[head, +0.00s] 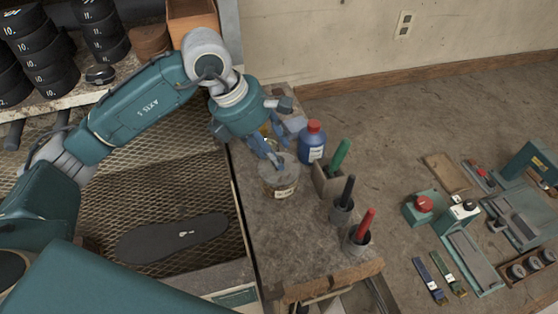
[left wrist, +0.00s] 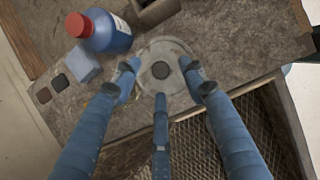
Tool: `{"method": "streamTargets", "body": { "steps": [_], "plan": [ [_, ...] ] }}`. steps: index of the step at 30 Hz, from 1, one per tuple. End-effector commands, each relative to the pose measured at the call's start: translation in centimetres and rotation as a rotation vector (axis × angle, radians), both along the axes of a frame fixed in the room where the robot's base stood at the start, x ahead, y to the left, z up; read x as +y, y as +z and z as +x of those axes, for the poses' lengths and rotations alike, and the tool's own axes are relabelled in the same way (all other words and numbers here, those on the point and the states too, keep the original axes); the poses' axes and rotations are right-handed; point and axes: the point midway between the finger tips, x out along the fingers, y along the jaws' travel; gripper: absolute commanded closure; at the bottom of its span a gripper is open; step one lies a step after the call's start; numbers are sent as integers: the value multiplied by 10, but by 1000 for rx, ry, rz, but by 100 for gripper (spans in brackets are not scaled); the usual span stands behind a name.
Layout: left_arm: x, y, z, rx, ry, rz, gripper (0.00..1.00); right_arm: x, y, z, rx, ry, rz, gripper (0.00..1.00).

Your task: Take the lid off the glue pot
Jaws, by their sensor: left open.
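The glue pot (head: 280,190), a short round jar with a pale label, stands on the grey worktop. Its round grey lid (head: 270,173) sits on top. Whether any fingertip touches the lid I cannot tell. In the left wrist view the gripper (left wrist: 160,76) holds nothing. My right gripper is not in view.
A blue bottle with a red cap (head: 312,142) stands close behind the pot. A grey holder with a green-handled tool (head: 338,158) and cups with black (head: 347,190) and red (head: 365,226) handles stand to the right. A mesh tray (head: 180,185) with a dark sole lies left.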

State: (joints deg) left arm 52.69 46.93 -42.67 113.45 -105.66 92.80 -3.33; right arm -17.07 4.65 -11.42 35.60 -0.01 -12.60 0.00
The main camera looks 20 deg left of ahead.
Motion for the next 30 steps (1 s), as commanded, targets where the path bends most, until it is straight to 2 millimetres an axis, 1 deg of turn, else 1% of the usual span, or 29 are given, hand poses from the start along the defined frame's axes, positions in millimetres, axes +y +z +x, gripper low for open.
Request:
{"method": "streamTargets", "body": {
  "steps": [1, 3, 6, 13, 15, 17, 18, 19, 20, 30],
  "plan": [
    [-2, -4, 0, 5, -1, -1, 57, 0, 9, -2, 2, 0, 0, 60],
    [-5, -12, 3, 3, -1, -1, 57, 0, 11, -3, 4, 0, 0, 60],
    [-7, -20, 5, 0, 0, 0, 57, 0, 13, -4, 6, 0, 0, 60],
    [-7, -22, 6, -2, 0, 0, 57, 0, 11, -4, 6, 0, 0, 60],
    [-7, -22, 6, -2, -1, 0, 71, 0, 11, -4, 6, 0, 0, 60],
    [-7, -22, 6, -2, -1, 0, 83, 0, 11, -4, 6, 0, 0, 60],
    [-7, -22, 5, -2, -1, 0, 91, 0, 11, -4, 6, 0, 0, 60],
    [-8, -22, 6, -2, -1, 0, 97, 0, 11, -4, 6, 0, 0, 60],
    [-8, -22, 6, -2, -1, 0, 100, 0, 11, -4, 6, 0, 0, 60],
    [-8, -21, 6, -3, -1, -2, 100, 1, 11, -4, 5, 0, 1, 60]
  ]
}}
